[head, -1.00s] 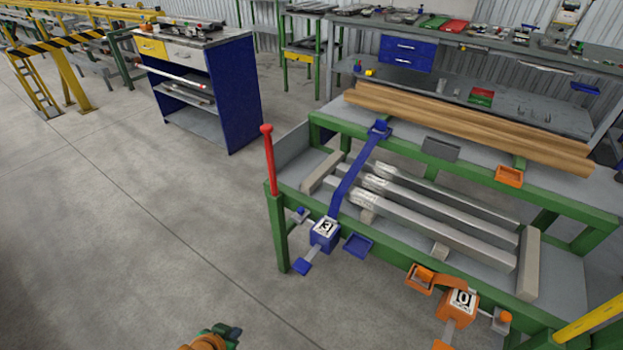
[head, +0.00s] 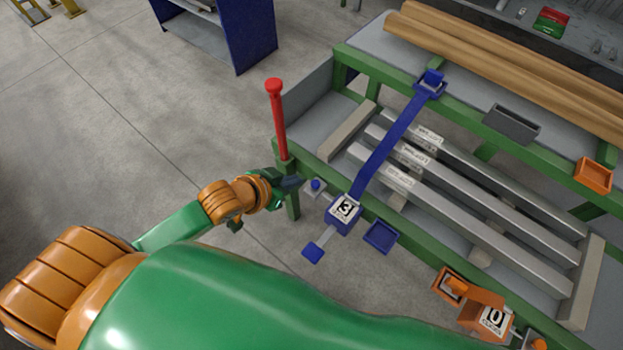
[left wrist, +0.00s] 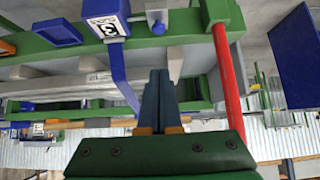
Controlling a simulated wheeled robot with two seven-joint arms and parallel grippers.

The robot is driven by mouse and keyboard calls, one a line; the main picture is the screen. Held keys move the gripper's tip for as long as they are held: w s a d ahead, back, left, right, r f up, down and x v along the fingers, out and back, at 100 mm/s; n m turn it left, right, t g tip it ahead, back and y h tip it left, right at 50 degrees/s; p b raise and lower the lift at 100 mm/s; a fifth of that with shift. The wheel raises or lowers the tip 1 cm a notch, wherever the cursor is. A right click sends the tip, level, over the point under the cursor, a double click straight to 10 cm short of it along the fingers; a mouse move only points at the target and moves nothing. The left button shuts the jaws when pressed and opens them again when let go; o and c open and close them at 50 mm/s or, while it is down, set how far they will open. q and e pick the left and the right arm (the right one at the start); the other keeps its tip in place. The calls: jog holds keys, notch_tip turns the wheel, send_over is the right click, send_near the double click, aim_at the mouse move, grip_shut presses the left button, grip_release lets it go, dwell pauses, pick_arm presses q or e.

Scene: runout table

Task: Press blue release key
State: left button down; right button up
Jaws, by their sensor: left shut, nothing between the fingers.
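The blue release key (head: 315,184) is a small round blue button on a grey block at the left side of a blue ratchet unit (head: 344,213) marked 3. The key also shows in the left wrist view (left wrist: 158,28). My left gripper (head: 297,183) is shut and empty, its fingertips just left of the key in the head view. In the left wrist view, the closed fingers (left wrist: 160,75) point toward the area beside the key and appear apart from it. A blue strap (head: 392,140) runs from the ratchet unit over the metal bars. My right gripper is not in view.
A red post (head: 277,118) stands close to my left gripper at the table corner. A blue-tipped lever (head: 312,252) and a blue tray (head: 381,236) flank the unit. An orange unit (head: 490,314) marked 0 is farther right.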

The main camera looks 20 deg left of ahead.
pick_arm(q)
jog(key=b, duration=0.2)
send_over(318, 180)
jog(key=s+a, duration=0.1)
jog(key=s, duration=0.2)
notch_tip(318, 180, down, 7)
jog(key=shift+r, duration=0.15)
notch_tip(318, 180, down, 3)
jog(key=shift+w+r+b, duration=0.1)
jog(key=shift+b, duration=0.4)
jog(key=shift+f, duration=0.55)
